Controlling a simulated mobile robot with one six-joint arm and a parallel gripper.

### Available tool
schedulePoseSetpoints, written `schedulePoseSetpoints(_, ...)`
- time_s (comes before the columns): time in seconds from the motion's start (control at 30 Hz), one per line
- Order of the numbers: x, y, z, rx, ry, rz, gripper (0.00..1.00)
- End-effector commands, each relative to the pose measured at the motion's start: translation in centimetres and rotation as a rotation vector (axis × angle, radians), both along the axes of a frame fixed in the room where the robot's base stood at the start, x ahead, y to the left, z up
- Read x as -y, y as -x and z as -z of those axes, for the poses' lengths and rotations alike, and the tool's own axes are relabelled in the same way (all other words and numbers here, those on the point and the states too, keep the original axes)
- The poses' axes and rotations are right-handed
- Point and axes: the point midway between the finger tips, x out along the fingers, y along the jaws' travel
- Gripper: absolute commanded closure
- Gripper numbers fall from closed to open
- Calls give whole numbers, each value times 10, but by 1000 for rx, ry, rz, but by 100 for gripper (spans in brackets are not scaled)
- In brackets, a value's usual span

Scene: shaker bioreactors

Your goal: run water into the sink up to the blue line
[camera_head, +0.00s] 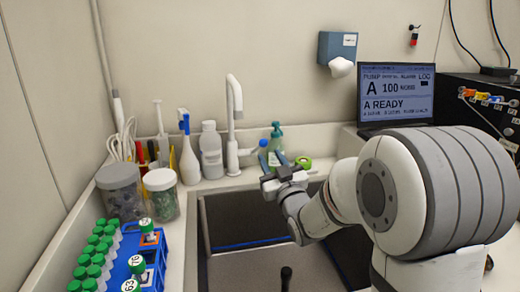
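The sink (199,240) is a dark basin in the counter, with a thin blue line (250,244) across its inside. No water stream shows under the spout, and I cannot make out a water surface. The white tap (234,100) stands behind the sink, with a side lever ending in a blue knob (263,143). My gripper (274,160) is just in front of and slightly right of the knob, above the sink's back edge.
A green soap bottle (275,136) and a green tape roll (303,162) stand behind my gripper. White bottles (210,150), jars (161,195) and a blue tube rack (152,248) crowd the left. A screen (396,95) stands at the back right. My arm hides the right part of the sink.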

Motion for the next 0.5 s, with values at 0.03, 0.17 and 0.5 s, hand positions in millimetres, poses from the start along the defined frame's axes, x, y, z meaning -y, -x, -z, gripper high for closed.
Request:
schedulePoseSetpoints(0.03,-2,0,2,25,-7,-10,67)
schedulePoseSetpoints(0.17,-6,-2,-1,64,-17,-24,67)
schedulePoseSetpoints(0.5,-23,-43,-22,69,-19,-25,67)
